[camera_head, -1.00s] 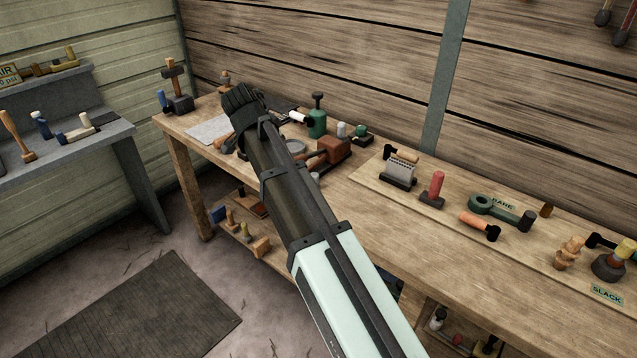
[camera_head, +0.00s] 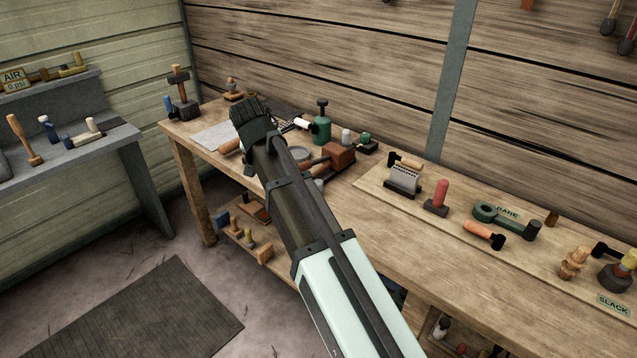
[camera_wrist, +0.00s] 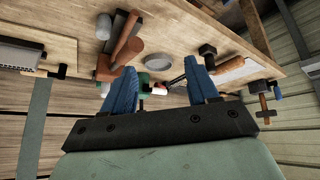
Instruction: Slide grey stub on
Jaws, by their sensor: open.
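My gripper (camera_wrist: 160,66) shows two blue fingers spread wide in the wrist view, with nothing held between them. In the head view my dark wrist (camera_head: 252,120) is over the far left part of the workbench (camera_head: 400,235), and the fingers are hidden. I cannot tell for sure which piece is the grey stub. A small pale grey cylinder (camera_head: 346,137) stands right of a green canister (camera_head: 322,127). A grey round piece (camera_wrist: 158,62) shows beyond the gap between the fingers in the wrist view, apart from them.
A red-brown block (camera_head: 338,155) stands close to my forearm. A dark anvil-like tool (camera_head: 185,108) is at the bench's far left. A board with a red-handled tool (camera_head: 437,195) and a green ring wrench (camera_head: 505,220) lies at right. The bench front at centre right is clear.

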